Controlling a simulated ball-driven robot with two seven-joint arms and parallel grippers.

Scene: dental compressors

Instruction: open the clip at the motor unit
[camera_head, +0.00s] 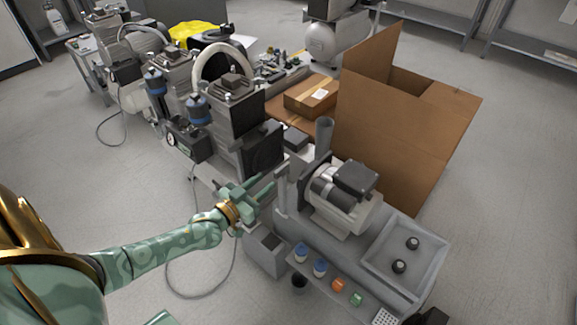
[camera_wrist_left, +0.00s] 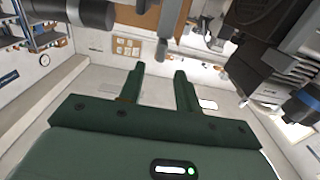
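The motor unit (camera_head: 345,200), a silver and grey motor with a dark box on top, sits on a grey bench to the right of my left gripper (camera_head: 268,186) in the head view. My left gripper reaches in from the left, close to the bench's left end and an upright post there. In the left wrist view my left gripper (camera_wrist_left: 159,78) has its two green fingers apart, with nothing between them. I cannot make out the clip clearly in either view. My right gripper is not in view.
A grey tray (camera_head: 372,262) with two black round parts is at the bench's right end. Blue, orange and green caps line its front edge. Compressors (camera_head: 230,105) stand behind my left gripper. A big open cardboard box (camera_head: 405,130) stands behind the motor. The floor at left is clear apart from a cable.

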